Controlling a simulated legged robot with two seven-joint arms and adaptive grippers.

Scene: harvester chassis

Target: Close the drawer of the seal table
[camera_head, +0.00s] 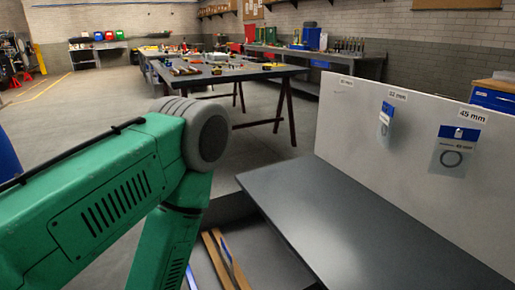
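The seal table has a dark grey top (340,225) at the lower right, with a pale upright board (350,125) behind it. Bagged seals (452,152) hang on the board under size labels such as "45 mm". The drawer (268,252) shows below the left edge of the top and stands open, with brown and blue strips in it. Its near end is cut off by the picture's bottom edge. My green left arm comes in from the left, bends at a grey joint and reaches down beside the drawer's left side. Its gripper is out of view. My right gripper is not in view.
A long workbench (225,75) with tools stands farther back. Another bench with a blue box (311,38) is along the back wall. A blue cabinet (493,99) is at the right edge. The grey floor between the benches and the seal table is clear.

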